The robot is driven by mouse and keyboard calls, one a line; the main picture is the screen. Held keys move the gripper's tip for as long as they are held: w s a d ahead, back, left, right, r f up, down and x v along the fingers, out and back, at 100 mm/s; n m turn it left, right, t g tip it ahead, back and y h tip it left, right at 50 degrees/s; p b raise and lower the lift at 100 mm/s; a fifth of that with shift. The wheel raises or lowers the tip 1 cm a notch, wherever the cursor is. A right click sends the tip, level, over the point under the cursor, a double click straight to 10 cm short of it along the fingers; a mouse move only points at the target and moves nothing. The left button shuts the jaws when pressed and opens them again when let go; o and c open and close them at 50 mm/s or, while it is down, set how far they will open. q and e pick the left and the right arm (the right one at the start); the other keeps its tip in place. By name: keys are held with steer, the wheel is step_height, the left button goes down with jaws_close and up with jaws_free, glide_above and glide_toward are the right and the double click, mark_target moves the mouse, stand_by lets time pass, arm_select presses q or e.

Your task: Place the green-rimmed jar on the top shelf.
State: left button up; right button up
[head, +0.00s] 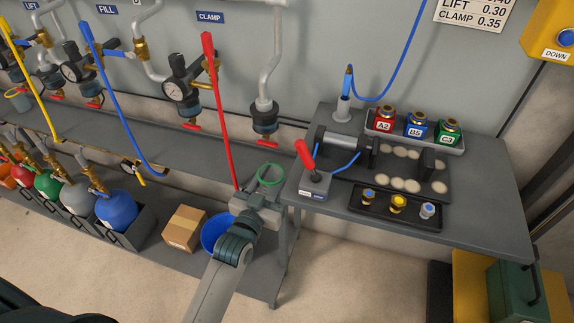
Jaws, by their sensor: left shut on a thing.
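The green-rimmed jar (270,174) shows mainly as a green ring, with a see-through body below it. My left gripper (257,203) reaches in from the bottom and is shut on the jar, which looks upright. The fingers hide the jar's lower part. In the picture the jar lies over the right end of the upper grey shelf (130,142), just left of the workbench. I cannot tell its height or whether it touches the shelf. My right gripper is not in view.
A red lever (222,115) hangs just left of the jar. The workbench (470,215) with a red-handled switch box (314,183) stands at right. A blue bucket (216,232), a cardboard box (185,228) and gas cylinders (116,210) sit on the lower shelf. Another jar (17,99) stands far left.

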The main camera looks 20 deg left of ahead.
arm_select(q)
steer(key=w, duration=0.6)
steer(key=shift+w+d, duration=0.3)
steer(key=shift+d, duration=0.1)
steer(key=shift+w, duration=0.4)
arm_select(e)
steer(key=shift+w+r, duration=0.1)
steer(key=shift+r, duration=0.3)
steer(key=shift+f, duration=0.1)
arm_select(q)
steer(key=shift+f, duration=1.75)
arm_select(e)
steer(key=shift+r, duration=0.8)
arm_select(q)
steer(key=shift+f+b, duration=0.15)
steer(key=shift+b, duration=0.2)
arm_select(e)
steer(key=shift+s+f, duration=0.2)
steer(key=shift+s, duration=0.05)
